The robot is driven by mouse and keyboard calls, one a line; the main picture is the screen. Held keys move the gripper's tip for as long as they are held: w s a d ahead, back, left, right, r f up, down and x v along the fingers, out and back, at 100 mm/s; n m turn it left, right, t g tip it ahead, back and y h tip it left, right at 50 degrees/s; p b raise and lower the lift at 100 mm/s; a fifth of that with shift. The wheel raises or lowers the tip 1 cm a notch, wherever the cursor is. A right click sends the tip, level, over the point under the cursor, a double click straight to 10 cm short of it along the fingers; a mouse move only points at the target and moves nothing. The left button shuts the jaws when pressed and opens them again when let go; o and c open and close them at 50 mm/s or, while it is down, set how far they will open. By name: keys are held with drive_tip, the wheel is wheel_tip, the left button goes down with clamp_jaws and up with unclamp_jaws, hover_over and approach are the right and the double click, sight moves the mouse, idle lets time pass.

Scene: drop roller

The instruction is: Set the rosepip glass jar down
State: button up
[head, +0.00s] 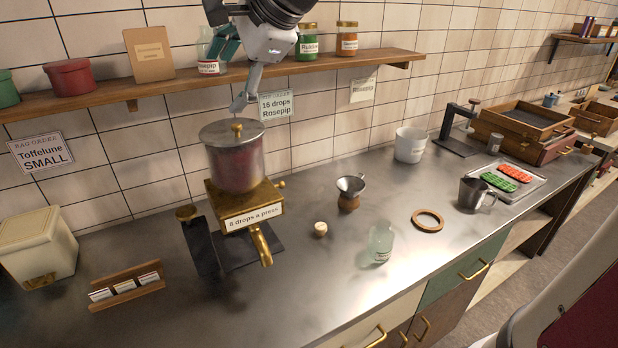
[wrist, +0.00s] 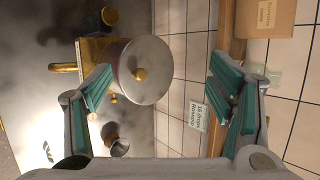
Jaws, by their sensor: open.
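The rosepip glass jar (head: 208,66) stands upright on the wooden wall shelf in the head view, its label reading "Rosepip". My gripper (head: 236,68) is open in front of the shelf, just right of the jar. One finger partly overlaps the jar's upper part, and whether they touch I cannot tell. In the wrist view my gripper (wrist: 160,70) has its fingers wide apart with nothing between them. Pale glass shows behind the right finger there, mostly hidden.
A press dispenser (head: 238,165) with a lidded drum stands on the steel counter (head: 330,290) below. A cardboard box (head: 149,55) and other jars (head: 307,43) share the shelf. A clear bottle (head: 380,244), a wooden ring (head: 428,220) and a white pot (head: 410,145) stand on the counter.

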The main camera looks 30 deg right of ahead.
drive_tip(key=s+d+f+n+g+h, duration=0.1)
drive_tip(key=s+f+n, duration=0.5)
drive_tip(key=s, duration=0.6)
drive_tip(key=s+d+f+n+g+h, duration=0.1)
drive_tip(key=s+d+f+n+h, duration=0.1)
drive_tip(key=s+f+n, duration=0.4)
drive_tip(key=s+n+h, duration=0.1)
drive_tip(key=s+n, duration=0.3)
drive_tip(key=s, duration=0.2)
drive_tip(key=shift+s+d+f+n+g, duration=0.2)
drive_tip(key=shift+d+n+g, duration=0.05)
drive_tip(key=shift+n+g, duration=0.05)
